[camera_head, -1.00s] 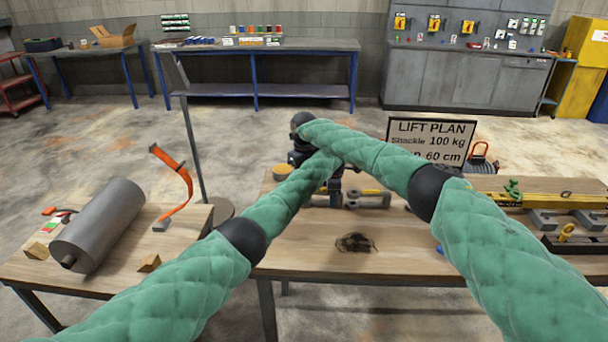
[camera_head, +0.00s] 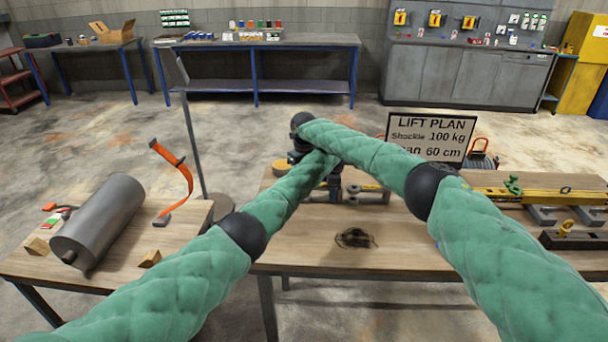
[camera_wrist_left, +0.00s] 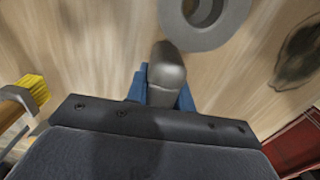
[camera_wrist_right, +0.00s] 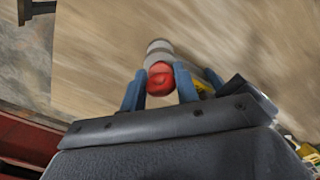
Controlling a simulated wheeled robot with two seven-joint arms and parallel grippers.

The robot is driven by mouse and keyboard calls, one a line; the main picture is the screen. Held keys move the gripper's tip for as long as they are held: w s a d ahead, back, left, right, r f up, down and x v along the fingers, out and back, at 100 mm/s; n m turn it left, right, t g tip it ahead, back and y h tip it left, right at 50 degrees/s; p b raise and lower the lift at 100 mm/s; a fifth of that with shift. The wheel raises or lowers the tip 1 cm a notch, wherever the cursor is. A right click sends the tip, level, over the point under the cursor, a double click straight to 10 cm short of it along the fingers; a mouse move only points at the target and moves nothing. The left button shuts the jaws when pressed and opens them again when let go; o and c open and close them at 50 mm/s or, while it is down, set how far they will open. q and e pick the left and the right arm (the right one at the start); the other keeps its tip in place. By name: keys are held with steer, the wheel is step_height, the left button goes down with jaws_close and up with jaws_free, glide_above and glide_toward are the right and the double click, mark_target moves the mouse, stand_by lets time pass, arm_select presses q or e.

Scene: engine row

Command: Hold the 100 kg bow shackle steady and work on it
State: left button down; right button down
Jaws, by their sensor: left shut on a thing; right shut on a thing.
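The grey bow shackle (camera_head: 372,193) lies on the wooden table, partly hidden behind my arms and grippers. In the left wrist view, my left gripper (camera_wrist_left: 166,92) has its blue fingers shut around a rounded grey metal part of the shackle. A grey eye (camera_wrist_left: 205,22) with a hole shows just beyond it. In the head view the left gripper (camera_head: 335,188) is small and dark near the shackle. In the right wrist view, my right gripper (camera_wrist_right: 160,88) is shut on a red-ended grey pin (camera_wrist_right: 161,76). In the head view the right gripper is hidden behind the crossing arms.
A lift plan sign (camera_head: 430,137) stands behind the table (camera_head: 320,255). A dark patch or small object (camera_head: 355,238) is in front of the shackle.

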arm_select(q)
steer(key=shift+r, duration=0.1)
arm_select(e)
steer(key=shift+s+f, duration=0.15)
steer(key=shift+f, duration=0.25)
arm_select(q)
steer(key=shift+d, duration=0.1)
arm_select(e)
steer(key=shift+f, duration=0.15)
arm_select(q)
steer(key=shift+r, duration=0.15)
arm_select(e)
steer(key=c, duration=1)
jaws_free()
steer(key=shift+d+f, duration=0.1)
steer(key=shift+o, duration=0.2)
steer(key=shift+f, duration=0.1)
arm_select(q)
steer(key=shift+r, duration=0.1)
steer(key=shift+w, duration=0.1)
arm_select(e)
steer(key=shift+r, duration=0.7)
arm_select(q)
steer(key=shift+f, duration=0.3)
arm_select(e)
step_height(320, 180, up, 8)
steer(key=shift+f, duration=0.1)
